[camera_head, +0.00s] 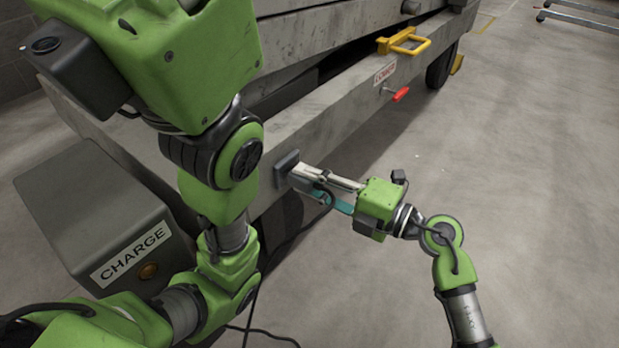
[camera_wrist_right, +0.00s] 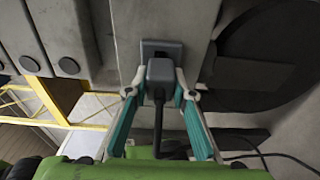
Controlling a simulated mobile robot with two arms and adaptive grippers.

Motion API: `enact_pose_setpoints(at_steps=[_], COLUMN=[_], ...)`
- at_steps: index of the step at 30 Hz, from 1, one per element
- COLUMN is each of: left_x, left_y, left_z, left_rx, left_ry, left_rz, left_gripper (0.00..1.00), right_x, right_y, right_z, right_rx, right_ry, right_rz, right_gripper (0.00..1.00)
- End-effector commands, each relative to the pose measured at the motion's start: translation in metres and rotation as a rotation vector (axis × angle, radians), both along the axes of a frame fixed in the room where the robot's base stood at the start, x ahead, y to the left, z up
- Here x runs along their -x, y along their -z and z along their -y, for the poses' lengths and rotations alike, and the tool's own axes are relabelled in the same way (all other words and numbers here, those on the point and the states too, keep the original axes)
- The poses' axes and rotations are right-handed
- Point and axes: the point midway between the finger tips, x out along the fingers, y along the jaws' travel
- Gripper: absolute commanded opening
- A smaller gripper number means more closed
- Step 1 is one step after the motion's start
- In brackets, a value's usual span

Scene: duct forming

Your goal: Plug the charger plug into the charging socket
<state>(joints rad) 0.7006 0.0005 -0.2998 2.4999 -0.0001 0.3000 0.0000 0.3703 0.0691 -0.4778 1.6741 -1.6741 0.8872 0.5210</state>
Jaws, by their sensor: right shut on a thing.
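The dark charging socket (camera_head: 286,165) is on the side of the grey metal frame. It also shows in the right wrist view (camera_wrist_right: 163,46). My right gripper (camera_head: 312,186) is at the socket, its teal-padded fingers shut on the dark grey charger plug (camera_wrist_right: 160,72). In the right wrist view the plug is upright between the fingertips and lines up with the socket. Its front is at the socket face; I cannot tell how far in it sits. My left gripper's green body (camera_head: 180,60) fills the top left; its fingers are out of view.
A grey box labelled CHARGE (camera_head: 95,215) stands at the left. A black cable (camera_head: 290,243) hangs below the right gripper to the floor. A yellow handle (camera_head: 404,42) and a red lever (camera_head: 401,94) stick out from the frame.

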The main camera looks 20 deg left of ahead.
Motion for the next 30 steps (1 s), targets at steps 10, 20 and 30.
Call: enact_pose_setpoints(at_steps=[10,20,30], left_x=[0.0,0.0,0.0], left_y=[0.0,-0.002,-0.011], left_z=[0.0,0.0,0.0], left_rx=[0.0,0.0,0.0], left_ry=[0.0,0.0,0.0], left_rz=[0.0,0.0,-0.001], left_gripper=[0.44,0.44,0.44], right_x=[0.0,0.0,0.0], right_y=[0.0,-0.001,-0.001], right_z=[0.0,0.0,0.0], right_rx=[-0.001,0.0,-0.001], right_ry=[0.0,0.0,0.0], right_rz=[0.0,0.0,0.0], right_gripper=[0.04,0.04,0.04])
